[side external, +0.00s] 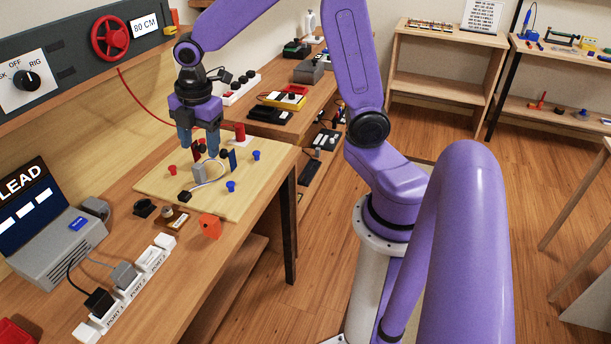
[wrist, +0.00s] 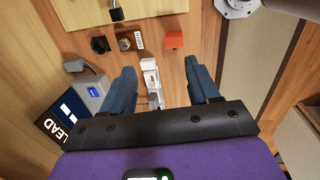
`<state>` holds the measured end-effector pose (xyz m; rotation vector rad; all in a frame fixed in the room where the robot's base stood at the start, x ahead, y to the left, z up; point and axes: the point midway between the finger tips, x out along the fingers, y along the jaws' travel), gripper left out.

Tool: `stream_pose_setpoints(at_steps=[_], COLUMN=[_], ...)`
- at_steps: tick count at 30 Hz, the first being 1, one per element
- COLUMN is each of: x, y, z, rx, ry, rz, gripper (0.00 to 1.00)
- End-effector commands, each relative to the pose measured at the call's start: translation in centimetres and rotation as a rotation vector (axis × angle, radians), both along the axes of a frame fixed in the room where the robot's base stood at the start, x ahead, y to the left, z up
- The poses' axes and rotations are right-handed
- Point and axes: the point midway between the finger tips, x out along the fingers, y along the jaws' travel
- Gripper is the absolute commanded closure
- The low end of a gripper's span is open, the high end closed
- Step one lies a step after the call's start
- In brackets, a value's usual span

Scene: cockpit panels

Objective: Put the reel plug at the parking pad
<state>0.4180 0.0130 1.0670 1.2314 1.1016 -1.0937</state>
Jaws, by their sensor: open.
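A red hand reel (side external: 110,37) is mounted on the dark wall panel, and a thin red cord (side external: 142,103) runs from it down behind my gripper. A red cylinder (side external: 240,132) stands on a small white base at the board's back edge. I cannot tell which thing is the parking pad. My gripper (side external: 198,150) is open above the wooden board (side external: 238,206), with its fingers pointing down. In the wrist view my fingers (wrist: 163,88) are apart with nothing held between them.
A white port strip (side external: 130,287) and a grey console (side external: 60,250) lie nearer.

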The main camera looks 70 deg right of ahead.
Motion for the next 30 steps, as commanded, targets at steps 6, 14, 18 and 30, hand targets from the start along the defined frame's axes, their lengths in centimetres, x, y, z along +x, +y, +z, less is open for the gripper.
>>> stream_pose_setpoints(at_steps=[6, 14, 18, 30], x=[-10.2, -21.0, -24.1, -25.5], y=[4.9, 5.3, 4.5, 4.0], z=[1.1, 1.0, 0.7, 0.4], rx=[0.063, 0.091, 0.091, 0.087], ry=[0.041, 0.101, 0.119, 0.128], rz=[-0.175, -0.385, -0.460, -0.503], gripper=[0.40, 0.40, 0.40, 0.40])
